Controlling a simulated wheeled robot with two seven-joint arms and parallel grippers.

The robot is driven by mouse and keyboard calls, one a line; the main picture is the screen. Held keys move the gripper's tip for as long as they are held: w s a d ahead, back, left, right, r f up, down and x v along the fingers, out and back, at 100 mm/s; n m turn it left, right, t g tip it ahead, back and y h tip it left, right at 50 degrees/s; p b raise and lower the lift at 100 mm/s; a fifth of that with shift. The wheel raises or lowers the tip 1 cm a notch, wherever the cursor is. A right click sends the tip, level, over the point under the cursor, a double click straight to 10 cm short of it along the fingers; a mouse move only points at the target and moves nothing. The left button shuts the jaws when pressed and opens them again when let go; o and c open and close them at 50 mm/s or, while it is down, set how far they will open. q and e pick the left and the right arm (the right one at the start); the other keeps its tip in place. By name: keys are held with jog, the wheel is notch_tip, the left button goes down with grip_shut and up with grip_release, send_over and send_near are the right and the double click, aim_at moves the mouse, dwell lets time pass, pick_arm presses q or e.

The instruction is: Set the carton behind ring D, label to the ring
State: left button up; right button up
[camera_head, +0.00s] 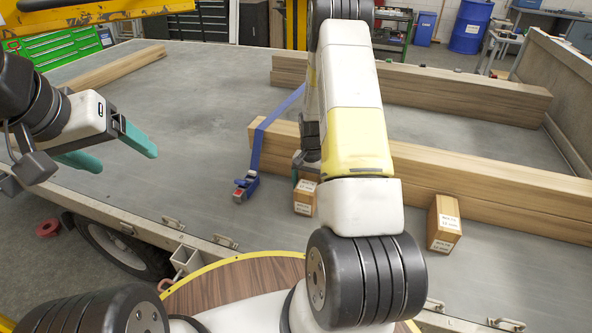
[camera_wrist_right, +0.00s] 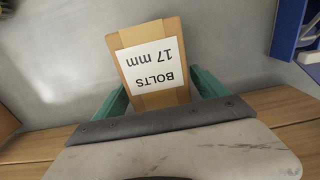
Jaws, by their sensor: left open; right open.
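A small brown carton (camera_head: 304,198) with white labels stands on the trailer bed, partly hidden by my right arm. The right wrist view shows a carton (camera_wrist_right: 158,92) with a white label reading "BOLTS 17 mm", upside down in the picture. My right gripper (camera_wrist_right: 160,85) is open, with its teal fingers on either side of that carton; I cannot tell whether they touch it. A second labelled carton (camera_head: 443,223) stands to the right, against the beams. My left gripper (camera_head: 127,159) is open and empty at the left, above the bed. Metal lashing rings (camera_head: 173,222) line the near edge; no ring letter is legible.
Long timber beams (camera_head: 480,190) lie behind the cartons, with another stack (camera_head: 430,92) farther back. A blue strap (camera_head: 257,145) crosses the near beams, ending at a blue ratchet (camera_head: 245,187). The bed's left middle is clear.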

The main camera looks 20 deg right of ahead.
notch_tip(320, 180, up, 11)
jog(key=shift+f, duration=0.15)
jog(key=s+a+r+n+t+y, duration=0.15)
jog(key=s+a+r, duration=0.25)
jog(key=r, duration=0.6)
jog(key=s+a+r+n+t, duration=0.2)
jog(key=s+a+r, duration=0.2)
jog(key=r, duration=0.7)
jog(key=s+a+r+n+t, duration=0.1)
jog(key=s+r, duration=0.3)
jog(key=s, duration=0.4)
jog(key=s+a+r+n+t, duration=0.1)
jog(key=s+a+r+n, duration=0.2)
jog(key=s, duration=0.5)
jog(key=shift+a+r+t+y, duration=0.35)
jog(key=shift+a+r, duration=0.25)
jog(key=shift+r, duration=0.05)
